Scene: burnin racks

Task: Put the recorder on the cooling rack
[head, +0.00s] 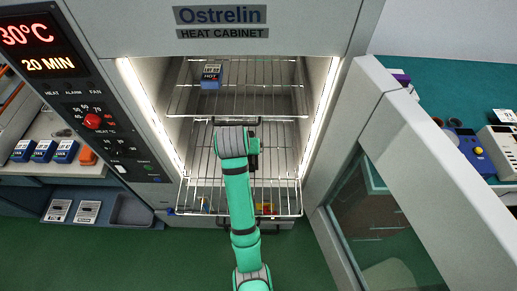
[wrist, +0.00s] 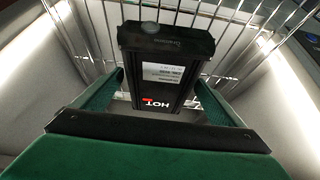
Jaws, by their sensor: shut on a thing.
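A black box-shaped device (wrist: 165,72), which I take to be the recorder, stands between the green fingers of my gripper (wrist: 158,108) in the wrist view. In the head view my gripper (head: 252,148) is inside the open heat cabinet, over the lower wire shelf (head: 200,170). My arm hides most of it there, and only a dark edge shows. I cannot tell which thing is the cooling rack.
A blue device with a HOT sign (head: 211,77) stands on the upper wire shelf (head: 265,100). The cabinet door (head: 400,150) is open at the right. Several blue devices (head: 43,150) stand on a left bench. A teal bench (head: 450,95) at the right holds other equipment.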

